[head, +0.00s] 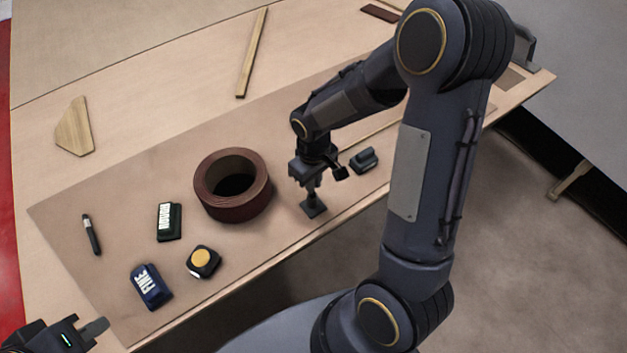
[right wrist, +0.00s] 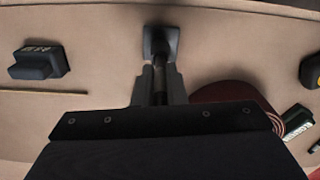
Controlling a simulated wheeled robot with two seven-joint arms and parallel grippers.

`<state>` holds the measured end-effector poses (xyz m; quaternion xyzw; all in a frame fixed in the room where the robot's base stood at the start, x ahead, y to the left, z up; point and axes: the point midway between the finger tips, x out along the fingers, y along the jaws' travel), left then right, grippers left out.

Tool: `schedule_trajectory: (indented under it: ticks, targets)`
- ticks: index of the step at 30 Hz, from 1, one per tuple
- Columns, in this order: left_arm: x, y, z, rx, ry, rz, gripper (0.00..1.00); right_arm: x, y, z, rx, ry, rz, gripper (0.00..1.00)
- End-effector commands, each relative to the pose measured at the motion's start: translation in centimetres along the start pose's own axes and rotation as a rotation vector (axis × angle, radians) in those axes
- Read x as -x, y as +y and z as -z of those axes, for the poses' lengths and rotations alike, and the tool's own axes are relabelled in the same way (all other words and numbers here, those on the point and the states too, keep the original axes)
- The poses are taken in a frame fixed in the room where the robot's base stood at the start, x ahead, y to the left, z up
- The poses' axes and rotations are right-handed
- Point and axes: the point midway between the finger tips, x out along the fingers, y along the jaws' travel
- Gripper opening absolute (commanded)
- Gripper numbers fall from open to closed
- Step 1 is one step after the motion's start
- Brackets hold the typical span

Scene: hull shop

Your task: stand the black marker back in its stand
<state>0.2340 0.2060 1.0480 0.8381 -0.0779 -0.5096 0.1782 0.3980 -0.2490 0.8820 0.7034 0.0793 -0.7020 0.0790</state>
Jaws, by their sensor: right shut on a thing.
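My right gripper (head: 311,180) is shut on a slim dark upright thing, which I take to be the black marker (right wrist: 158,88). Its fingers hide most of it. Directly below is a small dark square base (head: 314,207), apparently the stand, which also shows in the right wrist view (right wrist: 160,42). A narrow stem shows between fingers and base; I cannot tell whether the marker is seated in it. Another dark pen-like thing with a light band (head: 91,234) lies at the mat's left. My left gripper (head: 95,330) is partly in view at the bottom left, clear of everything.
A brown-red roll (head: 233,208) stands left of the right gripper, and a dark block (head: 363,160) right of it. A green labelled box (head: 169,222), blue labelled box (head: 151,287) and yellow-disc tape measure (head: 203,262) sit further left. The bench's front edge is close to the base.

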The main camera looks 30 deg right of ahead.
Motion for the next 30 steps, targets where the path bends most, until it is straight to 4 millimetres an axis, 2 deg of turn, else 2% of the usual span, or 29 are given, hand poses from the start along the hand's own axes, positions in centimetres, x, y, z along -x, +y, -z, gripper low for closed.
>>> schedule_trajectory:
  ticks: [9, 10, 15, 24, 30]
  targets:
    - [-0.1, 0.0, -0.1, 0.000, 0.000, 0.000, 0.00, -0.1, 0.0, 0.0, 0.000, 0.000, 0.000, 0.00]
    - [-0.1, 0.0, -0.1, 0.000, 0.000, 0.000, 0.00, -0.1, 0.0, 0.0, 0.000, 0.000, 0.000, 0.15]
    - [-0.1, 0.0, -0.1, 0.000, 0.000, 0.000, 0.00, -0.1, 0.0, 0.0, 0.000, 0.000, 0.000, 0.37]
    - [-0.1, 0.0, -0.1, 0.000, 0.000, 0.000, 0.00, 0.1, 0.0, 0.0, 0.000, 0.001, 0.000, 0.37]
    - [-0.1, -0.1, -0.1, 0.000, 0.000, 0.000, 0.00, 2.9, 0.1, 0.1, -0.001, 0.006, -0.001, 0.37]
